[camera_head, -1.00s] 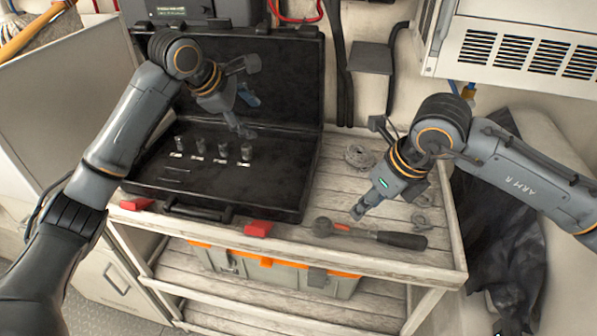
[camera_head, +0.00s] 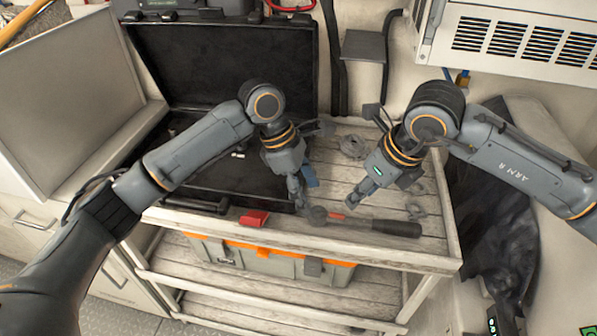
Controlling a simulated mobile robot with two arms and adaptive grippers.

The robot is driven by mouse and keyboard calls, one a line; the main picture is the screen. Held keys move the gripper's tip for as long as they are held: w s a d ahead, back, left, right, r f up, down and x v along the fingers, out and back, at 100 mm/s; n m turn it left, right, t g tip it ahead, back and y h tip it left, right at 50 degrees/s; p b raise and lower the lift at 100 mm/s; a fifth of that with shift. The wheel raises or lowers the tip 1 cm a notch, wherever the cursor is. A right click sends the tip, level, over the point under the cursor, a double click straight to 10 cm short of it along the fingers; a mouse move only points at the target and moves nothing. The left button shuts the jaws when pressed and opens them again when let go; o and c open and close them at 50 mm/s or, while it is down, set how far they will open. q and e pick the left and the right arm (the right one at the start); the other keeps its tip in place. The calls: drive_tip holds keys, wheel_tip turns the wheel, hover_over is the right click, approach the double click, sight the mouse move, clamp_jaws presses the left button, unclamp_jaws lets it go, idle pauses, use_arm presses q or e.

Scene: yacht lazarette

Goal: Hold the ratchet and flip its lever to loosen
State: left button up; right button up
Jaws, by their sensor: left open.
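The ratchet lies on the top shelf of the wooden cart near its front edge. Its dark grip (camera_head: 397,228) points right, and its round metal head (camera_head: 318,214) is at the left end, with a small red part beside it. My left gripper (camera_head: 312,166) is open and empty, with its lower finger just above and left of the ratchet head. I cannot tell whether it touches. My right gripper (camera_head: 363,160) appears open and empty, above and behind the shaft. The lever on the head is too small to make out.
An open black case (camera_head: 230,65) fills the cart's left side; my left arm hides most of its sockets. A rope coil (camera_head: 352,146) and shackles (camera_head: 415,211) lie behind the ratchet. A grey-orange toolbox (camera_head: 270,262) is below.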

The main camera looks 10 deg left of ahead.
sight(316, 207)
use_arm(q)
drive_tip(key=x, duration=0.6)
clamp_jaws()
idle(0.3)
